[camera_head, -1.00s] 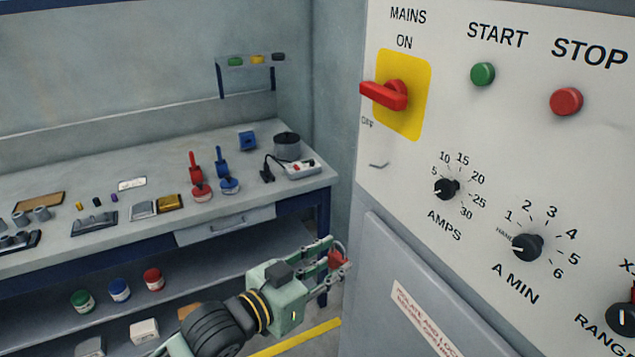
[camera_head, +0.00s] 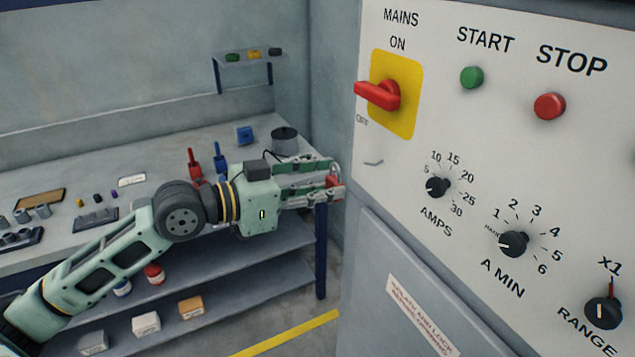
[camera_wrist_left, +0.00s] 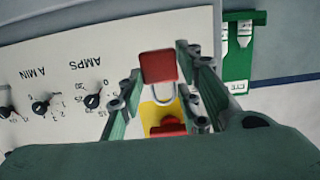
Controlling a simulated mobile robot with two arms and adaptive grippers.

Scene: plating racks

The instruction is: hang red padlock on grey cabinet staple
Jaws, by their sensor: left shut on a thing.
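My left gripper (camera_head: 312,184) is shut on the red padlock (camera_head: 333,182) and holds it in the air, just left of the grey cabinet's front. In the left wrist view the padlock's red body (camera_wrist_left: 158,66) sits between the fingers, and its metal shackle shows over the yellow switch plate behind. The small metal staple (camera_head: 373,163) is on the cabinet panel (camera_head: 390,225), below the red mains switch (camera_head: 380,95). The padlock is apart from the staple, left of and slightly below it in the head view. My right gripper is not in view.
The red switch handle sticks out above the staple. Knobs (camera_head: 438,187) are to its right. The workbench (camera_head: 100,160) with several small items is behind my left arm; a black pot (camera_head: 285,141) stands at its right end.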

